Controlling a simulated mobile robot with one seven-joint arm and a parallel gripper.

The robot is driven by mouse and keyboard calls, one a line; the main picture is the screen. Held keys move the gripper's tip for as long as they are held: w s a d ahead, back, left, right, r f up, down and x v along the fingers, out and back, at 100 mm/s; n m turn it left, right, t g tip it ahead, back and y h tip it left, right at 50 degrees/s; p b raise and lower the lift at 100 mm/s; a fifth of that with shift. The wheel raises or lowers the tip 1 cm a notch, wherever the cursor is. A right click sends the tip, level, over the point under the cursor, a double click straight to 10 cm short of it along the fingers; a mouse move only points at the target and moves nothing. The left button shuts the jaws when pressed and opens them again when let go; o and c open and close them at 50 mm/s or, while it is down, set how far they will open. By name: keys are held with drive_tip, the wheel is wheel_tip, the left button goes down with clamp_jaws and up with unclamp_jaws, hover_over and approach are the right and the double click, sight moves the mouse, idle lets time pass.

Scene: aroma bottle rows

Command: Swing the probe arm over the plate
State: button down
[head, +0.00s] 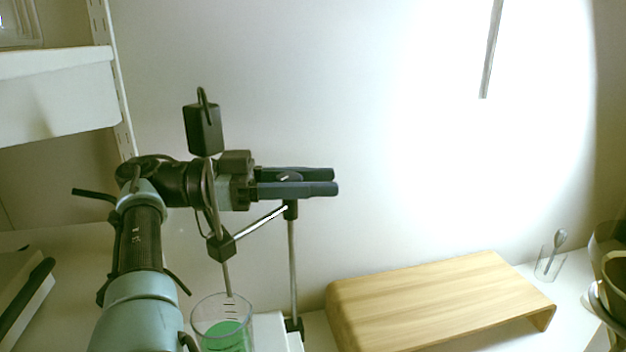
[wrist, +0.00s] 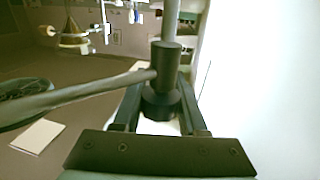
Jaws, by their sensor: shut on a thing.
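My gripper (head: 332,181) reaches in from the left, its two dark fingers level and pointing right. In the wrist view the fingers lie on either side of a dark round hub (wrist: 163,88) on the stand's upright rod (head: 293,262), and are shut on it. The probe arm (head: 261,223) is a thin bar running from the hub down-left to a dark block (head: 220,247). A thin probe (head: 226,279) slopes down from the block to the beaker (head: 222,330) of green liquid. A white plate unit (head: 270,332) shows beside the beaker, mostly cut off.
A wooden riser (head: 425,300) stands to the right, with a small glass (head: 550,262) holding a spoon behind its right end. White shelving (head: 55,95) is at the left. A dark box (head: 203,128) with a cable loop shows above the block.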

drive_tip(key=shift+f, duration=0.15)
drive_tip(key=shift+c, duration=2.2)
unclamp_jaws()
wheel_tip(320, 180, up, 10)
drive_tip(key=p, duration=0.5)
